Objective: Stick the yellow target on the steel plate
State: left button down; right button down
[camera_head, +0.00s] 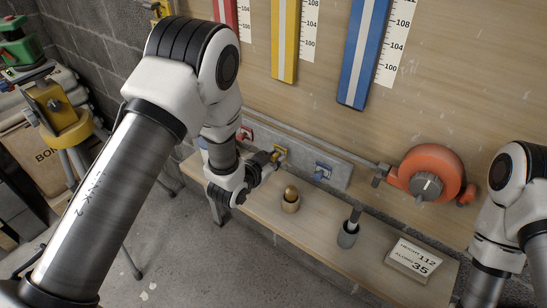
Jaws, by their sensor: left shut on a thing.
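The steel plate (303,164) is a grey strip along the back of the wooden bench, against the board. The small yellow target (281,151) is at the plate, between a red target (246,133) on the left and a blue target (322,171) on the right. My left gripper (272,158) is shut on the yellow target, in front of the plate. I cannot tell whether the target touches the plate. The fingers hide part of it. My right arm shows at the right edge, but its gripper is out of view.
An orange reel (432,172) hangs at right. Coloured strips with scales are above.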

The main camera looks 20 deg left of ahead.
pick_arm(q)
jog(key=shift+w+d, duration=0.15)
jog(key=shift+w, duration=0.35)
dwell(0.6)
jog(key=shift+c, duration=2.3)
grip_release()
jog(key=shift+s, duration=0.1)
jog(key=s+a, duration=0.3)
jog(key=s, duration=0.5)
jog(key=shift+s, duration=0.15)
